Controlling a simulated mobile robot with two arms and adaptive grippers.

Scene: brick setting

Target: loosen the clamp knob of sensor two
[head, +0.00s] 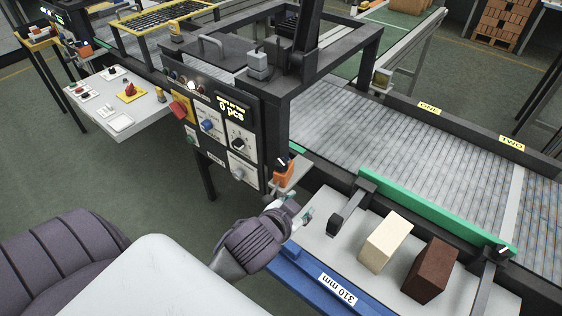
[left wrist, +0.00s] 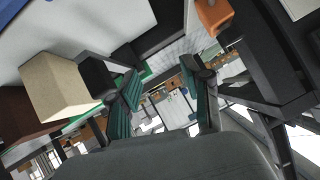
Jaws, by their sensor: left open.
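An orange sensor (head: 284,174) with a small black knob (head: 281,161) on top sits on a bracket beside the control panel; I cannot read which number it bears. An orange block, likely this sensor, also shows at the top of the left wrist view (left wrist: 213,15). My left gripper (head: 299,207) is open and empty, just below and to the right of the orange sensor, apart from it. Its two teal-padded fingers (left wrist: 166,98) stand wide apart in the left wrist view, with nothing between them. My right gripper is not in view.
A cream block (head: 386,243) and a brown block (head: 431,270) stand on the plate right of my gripper. A green rail (head: 430,210) runs behind them, with a black knob (head: 503,250) at its end. The control panel (head: 218,125) stands left of the sensor.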

